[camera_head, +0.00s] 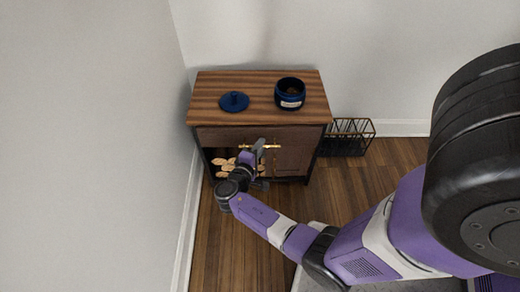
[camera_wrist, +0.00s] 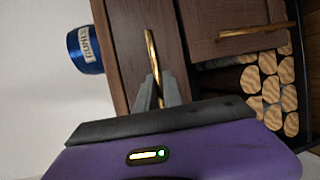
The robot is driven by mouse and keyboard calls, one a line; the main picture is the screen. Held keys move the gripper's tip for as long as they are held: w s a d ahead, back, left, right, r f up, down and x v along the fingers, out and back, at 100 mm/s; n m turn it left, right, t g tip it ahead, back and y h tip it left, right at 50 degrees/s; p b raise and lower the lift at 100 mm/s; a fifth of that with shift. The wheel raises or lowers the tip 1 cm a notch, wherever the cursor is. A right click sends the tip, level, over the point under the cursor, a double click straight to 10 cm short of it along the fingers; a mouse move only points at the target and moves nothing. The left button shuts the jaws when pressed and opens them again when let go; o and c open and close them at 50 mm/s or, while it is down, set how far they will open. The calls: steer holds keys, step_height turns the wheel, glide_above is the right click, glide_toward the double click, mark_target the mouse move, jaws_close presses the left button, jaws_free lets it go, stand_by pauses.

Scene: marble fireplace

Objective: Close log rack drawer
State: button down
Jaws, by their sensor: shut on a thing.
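The log rack (camera_head: 212,88) is a wooden cabinet against the wall in the head view. Its drawer front (camera_head: 215,135) lies just under the top and also shows in the wrist view (camera_wrist: 125,50), turned on its side. A brass bar handle (camera_wrist: 152,58) runs along the drawer front. My gripper (camera_wrist: 158,92) is at one end of this handle, its two fingers on either side of the bar and shut on it. In the head view my gripper (camera_head: 258,147) partly hides the drawer. I cannot tell exactly how far out the drawer stands.
A blue jar (camera_head: 290,94) and a blue lid (camera_head: 234,101) are on the cabinet top. Below are a brown door (camera_wrist: 215,25) with a brass handle (camera_wrist: 256,31) and stacked logs (camera_wrist: 270,85). A black wire rack (camera_head: 345,138) stands at right. The left wall is close.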

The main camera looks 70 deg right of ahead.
steer(key=shift+w+d+b, duration=0.2)
steer(key=shift+w+d, duration=0.1)
steer(key=shift+d, duration=0.35)
steer(key=shift+w+d+b, duration=0.2)
steer(key=shift+w+d, duration=0.1)
steer(key=shift+d, duration=0.3)
steer(key=c, duration=1.8)
jaws_free()
steer(key=shift+o, duration=0.2)
steer(key=shift+d, duration=0.1)
steer(key=a+r+p, duration=0.1)
steer(key=a+p, duration=0.1)
steer(key=a, duration=0.6)
steer(key=shift+w, duration=0.15)
steer(key=shift+r, duration=0.1)
